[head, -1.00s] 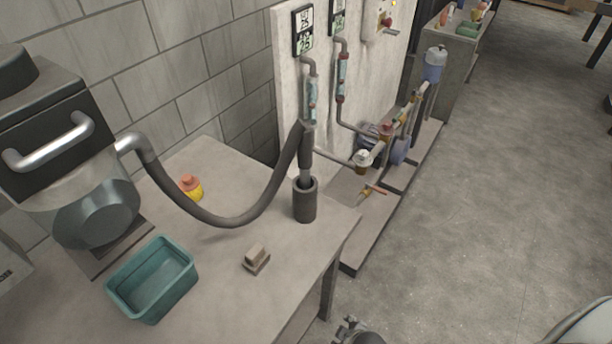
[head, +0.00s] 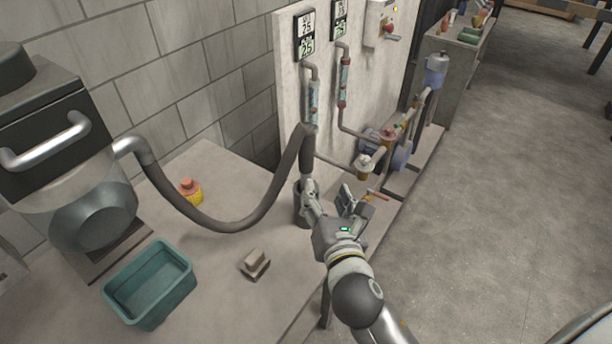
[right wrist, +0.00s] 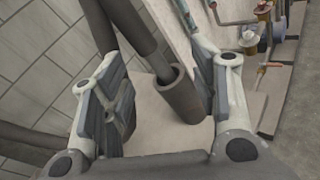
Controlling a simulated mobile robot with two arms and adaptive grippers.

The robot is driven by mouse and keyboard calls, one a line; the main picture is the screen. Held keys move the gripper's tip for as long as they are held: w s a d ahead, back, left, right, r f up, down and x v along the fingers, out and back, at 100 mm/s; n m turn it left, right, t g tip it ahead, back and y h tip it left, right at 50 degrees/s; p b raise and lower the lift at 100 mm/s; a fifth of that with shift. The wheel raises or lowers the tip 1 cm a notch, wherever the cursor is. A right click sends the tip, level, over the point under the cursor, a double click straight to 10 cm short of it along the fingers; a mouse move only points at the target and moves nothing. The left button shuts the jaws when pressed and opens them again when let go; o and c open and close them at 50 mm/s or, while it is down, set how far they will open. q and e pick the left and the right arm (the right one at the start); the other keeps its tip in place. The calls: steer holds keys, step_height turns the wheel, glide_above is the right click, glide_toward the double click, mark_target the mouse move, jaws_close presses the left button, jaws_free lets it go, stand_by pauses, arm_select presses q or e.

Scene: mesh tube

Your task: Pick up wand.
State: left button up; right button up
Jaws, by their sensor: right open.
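The wand (head: 306,152) is a dark grey handle on the end of a thick hose. It stands upright in a dark cylindrical holder (head: 298,212) on the table. My right gripper (head: 330,195) is open and empty in front of the holder, and one finger covers part of the holder and the wand's lower end. In the right wrist view the wand (right wrist: 133,28) and the holder (right wrist: 180,98) show between the two open fingers, apparently beyond the fingertips. Contact is not visible. My left gripper is not in view.
The hose (head: 225,226) sags from the machine (head: 85,185) across the table to the wand. A teal bin (head: 150,285), a small brown block (head: 255,263) and a yellow-and-red item (head: 190,190) are on the table. Pipes and valves (head: 365,163) stand right of the holder.

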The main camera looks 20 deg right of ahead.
mark_target(307, 149)
steer(key=w+r+n, duration=0.1)
steer(key=w, duration=0.1)
steer(key=w+r+n+t, duration=0.1)
steer(key=w+r, duration=0.1)
steer(key=w+r+n+p, duration=0.1)
steer(key=w+n, duration=0.1)
steer(key=shift+a+r+t, duration=0.2)
steer(key=shift+a+t, duration=0.1)
steer(key=shift+a, duration=0.05)
steer(key=w, duration=0.2)
steer(key=w+r+p, duration=0.1)
steer(key=w, duration=0.1)
steer(key=shift+w, duration=0.15)
steer(key=shift+w+f+p, duration=0.2)
steer(key=shift+w+p, duration=0.1)
steer(key=shift+w, duration=0.25)
steer(key=shift+r, duration=0.1)
jaws_close()
